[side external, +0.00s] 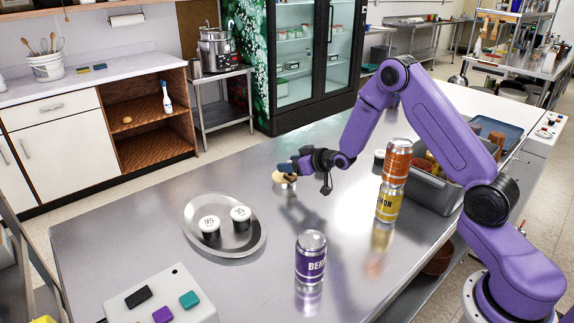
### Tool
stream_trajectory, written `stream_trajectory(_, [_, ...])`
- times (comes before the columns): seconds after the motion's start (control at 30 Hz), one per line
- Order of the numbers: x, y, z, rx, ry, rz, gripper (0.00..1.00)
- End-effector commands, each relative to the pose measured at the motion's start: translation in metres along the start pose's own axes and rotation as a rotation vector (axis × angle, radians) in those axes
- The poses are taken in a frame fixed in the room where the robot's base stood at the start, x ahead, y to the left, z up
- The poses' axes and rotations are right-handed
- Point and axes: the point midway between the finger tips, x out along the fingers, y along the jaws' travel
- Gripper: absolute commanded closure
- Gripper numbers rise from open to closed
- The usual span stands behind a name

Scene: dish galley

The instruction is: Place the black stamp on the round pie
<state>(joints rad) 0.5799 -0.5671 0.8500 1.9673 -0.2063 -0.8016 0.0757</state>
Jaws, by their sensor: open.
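My gripper (286,170) is low over the middle of the steel table, with its dark fingers open. A small tan round thing, perhaps the round pie (284,180), shows right at the fingertips; I cannot tell whether they touch it. No black stamp can be clearly identified. Two black cylinders with white numbered tops, a left one (209,229) and a right one (241,218), stand upright on an oval metal tray (226,250). A similar black-and-white cylinder (379,159) stands behind the stacked cans, partly hidden.
A purple can (310,258) stands at the front of the steel table (130,228). An orange can (396,160) is stacked on a yellow can (390,204), near a filled grey bin (432,196). A pale box (170,300) with coloured blocks is at front left.

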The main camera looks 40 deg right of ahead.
Motion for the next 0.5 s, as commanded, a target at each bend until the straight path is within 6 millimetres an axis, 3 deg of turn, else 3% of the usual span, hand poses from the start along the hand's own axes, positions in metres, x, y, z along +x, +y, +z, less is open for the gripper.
stream_trajectory(0.23, [-0.035, 0.0, -0.001, 0.0, 0.001, 0.0, 0.45])
stream_trajectory(0.5, [-0.051, 0.0, 0.0, -0.001, 0.0, 0.0, 0.45])
